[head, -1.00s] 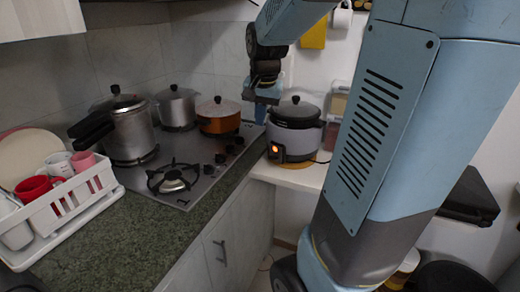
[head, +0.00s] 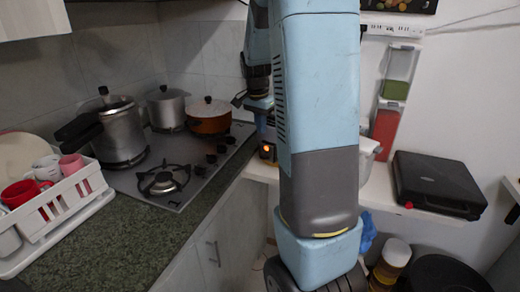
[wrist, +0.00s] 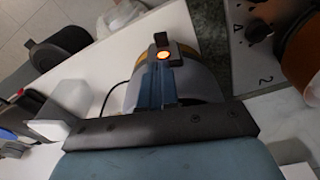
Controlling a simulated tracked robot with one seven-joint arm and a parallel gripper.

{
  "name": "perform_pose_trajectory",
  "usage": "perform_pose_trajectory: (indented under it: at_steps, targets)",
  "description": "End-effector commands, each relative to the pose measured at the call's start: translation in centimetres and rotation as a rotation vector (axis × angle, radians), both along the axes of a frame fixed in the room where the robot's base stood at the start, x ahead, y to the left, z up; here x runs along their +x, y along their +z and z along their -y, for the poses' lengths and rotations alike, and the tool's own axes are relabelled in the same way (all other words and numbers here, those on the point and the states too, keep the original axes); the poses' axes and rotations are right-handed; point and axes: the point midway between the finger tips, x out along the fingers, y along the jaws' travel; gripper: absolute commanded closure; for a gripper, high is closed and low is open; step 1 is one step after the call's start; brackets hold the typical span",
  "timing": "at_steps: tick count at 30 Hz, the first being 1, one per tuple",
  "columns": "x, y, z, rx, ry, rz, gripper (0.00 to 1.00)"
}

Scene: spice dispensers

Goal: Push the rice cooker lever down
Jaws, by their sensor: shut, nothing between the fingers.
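The rice cooker (wrist: 205,82) lies mostly hidden behind my arm in the head view, where only its dark front panel with an orange light (head: 267,152) shows. In the wrist view its light body appears beyond my fingers, with the lit panel (wrist: 163,56) near the fingertips. My gripper (wrist: 160,72) is shut and empty, its blue fingers pointing at the panel. In the head view my gripper (head: 263,124) is just above the panel, partly covered by my arm. I cannot tell the lever apart from the dark parts around the light, nor whether the fingers touch it.
The stove (head: 190,168) with several pots, including an orange pot (head: 208,122), is left of the cooker. A white dish rack (head: 62,200) stands on the near-left counter. A black appliance (head: 438,184) sits on the white shelf at right. A cable runs beside the cooker.

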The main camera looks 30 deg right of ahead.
Motion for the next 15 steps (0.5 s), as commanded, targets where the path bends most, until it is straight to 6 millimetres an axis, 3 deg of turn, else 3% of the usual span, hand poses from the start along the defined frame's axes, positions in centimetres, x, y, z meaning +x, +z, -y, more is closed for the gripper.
perform_pose_trajectory:
  at_steps: [5, 15]
  targets:
    - [0.0, -1.0, 0.1, 0.0, 0.001, -0.001, 1.0]
    - [0.2, -6.3, 0.7, 0.001, 0.001, -0.004, 1.0]
